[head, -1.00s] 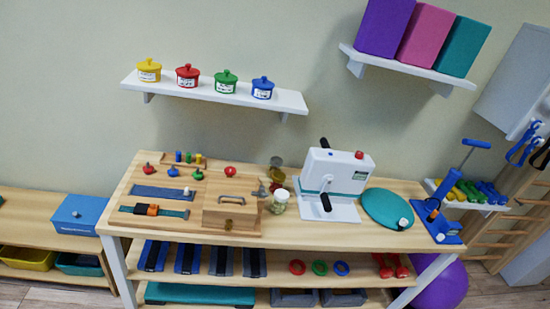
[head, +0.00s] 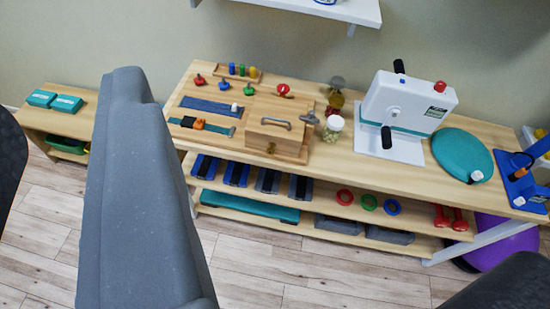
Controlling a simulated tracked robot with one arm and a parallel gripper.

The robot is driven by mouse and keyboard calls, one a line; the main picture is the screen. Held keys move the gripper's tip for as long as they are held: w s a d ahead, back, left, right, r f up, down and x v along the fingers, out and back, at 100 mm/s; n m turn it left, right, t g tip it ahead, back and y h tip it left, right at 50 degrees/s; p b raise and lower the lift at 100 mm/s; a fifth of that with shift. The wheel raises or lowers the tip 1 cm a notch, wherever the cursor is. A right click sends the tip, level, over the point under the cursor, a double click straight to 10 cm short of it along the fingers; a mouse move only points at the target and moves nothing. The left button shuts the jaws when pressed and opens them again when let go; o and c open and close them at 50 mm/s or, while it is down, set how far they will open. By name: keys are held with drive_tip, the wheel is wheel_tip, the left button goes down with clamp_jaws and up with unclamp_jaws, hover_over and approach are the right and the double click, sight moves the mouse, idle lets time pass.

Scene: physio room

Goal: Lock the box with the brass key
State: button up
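The wooden box (head: 268,139) with a grey handle on its lid sits on a wooden board on the workbench, left of the bench's middle. Its lid looks shut. A small brass-coloured lock part (head: 271,148) shows on its front face. A small grey piece (head: 309,118) is at the box's right end; I cannot tell what it is. I cannot make out a brass key. My gripper's fingertips are not recognisable in the head view. A large grey part of mine crosses the left half, and dark shapes fill the left edge and lower right corner.
The workbench (head: 385,174) holds a lidded jar (head: 333,128), a white device with black handles (head: 405,108), a teal disc (head: 462,155) and a blue pump (head: 523,178). Coloured knobs and straps lie around the box. Lower shelves hold weights and rings. The wooden floor in front is clear.

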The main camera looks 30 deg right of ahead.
drive_tip(key=shift+d, duration=0.1)
drive_tip(key=w+f+m+b, duration=0.4)
drive_tip(key=w+f+b, duration=0.1)
drive_tip(key=w+f, duration=0.7)
drive_tip(key=m+h+b, duration=1)
drive_tip(key=m+b, duration=0.2)
drive_tip(key=m, duration=0.7)
approach(271, 149)
drive_tip(key=b+x, duration=0.2)
drive_tip(key=x, duration=0.3)
drive_tip(key=shift+w+d+f+b, duration=0.15)
drive_tip(key=shift+w+b, duration=0.25)
drive_tip(key=shift+w+d, duration=0.3)
drive_tip(key=shift+w, duration=0.1)
